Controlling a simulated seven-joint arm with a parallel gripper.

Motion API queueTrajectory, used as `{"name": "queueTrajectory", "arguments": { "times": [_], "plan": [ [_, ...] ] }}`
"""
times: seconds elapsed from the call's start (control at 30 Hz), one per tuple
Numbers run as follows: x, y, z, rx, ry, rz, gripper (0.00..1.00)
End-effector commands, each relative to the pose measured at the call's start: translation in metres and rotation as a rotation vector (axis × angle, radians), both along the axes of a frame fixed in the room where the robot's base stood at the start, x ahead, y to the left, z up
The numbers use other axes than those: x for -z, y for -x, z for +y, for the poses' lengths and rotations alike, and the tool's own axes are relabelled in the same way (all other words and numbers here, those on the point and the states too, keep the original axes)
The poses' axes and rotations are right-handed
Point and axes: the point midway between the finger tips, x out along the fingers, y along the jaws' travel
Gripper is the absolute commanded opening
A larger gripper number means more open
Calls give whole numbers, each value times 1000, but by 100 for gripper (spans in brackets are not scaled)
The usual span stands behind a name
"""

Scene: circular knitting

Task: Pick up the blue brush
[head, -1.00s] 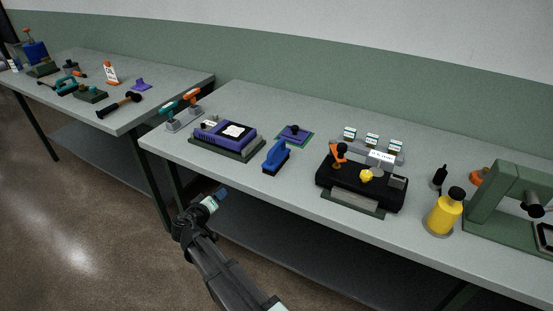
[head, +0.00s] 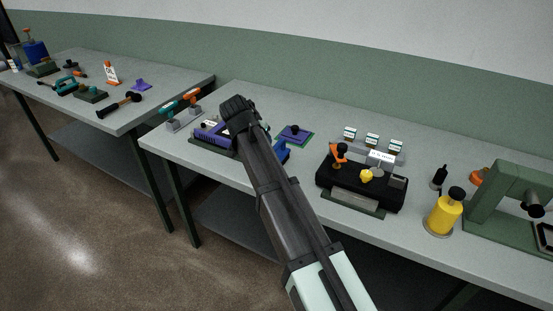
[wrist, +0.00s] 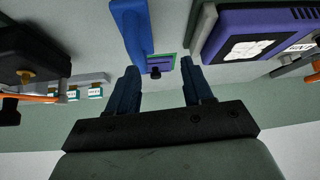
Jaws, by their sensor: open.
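The blue brush (head: 282,152) stands on the near table, to the right of the purple device. My arm hides its left part in the head view. In the wrist view the brush (wrist: 136,28) reaches from the top edge down towards my left-hand fingertip. My gripper (wrist: 160,68) is open and empty, its two dark blue fingers apart. The brush appears nearer the left-hand finger than the right-hand one; I cannot tell the height gap. The fingertips are hidden behind my arm in the head view.
The purple device (wrist: 245,35) lies right of the fingers in the wrist view. A purple pad with a black knob (head: 295,131) sits behind the brush. A black machine (head: 360,180) and a yellow bottle (head: 444,214) stand to the right.

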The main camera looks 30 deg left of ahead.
Motion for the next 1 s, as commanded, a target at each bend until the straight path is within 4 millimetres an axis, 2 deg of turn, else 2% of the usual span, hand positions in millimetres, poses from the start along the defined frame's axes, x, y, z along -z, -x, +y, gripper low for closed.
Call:
{"name": "queueTrajectory", "arguments": {
  "times": [0.03,0.2,0.4,0.57,0.8,1.0],
  "plan": [
    [-14,-9,-13,29,-37,46,51],
    [-46,-21,-41,81,-131,176,51],
    [-63,-25,-55,98,-184,249,51],
    [-52,-30,-54,99,-190,258,51],
    [-16,-45,-46,100,-188,258,51],
    [6,-55,-42,99,-189,257,51]
  ]
}}
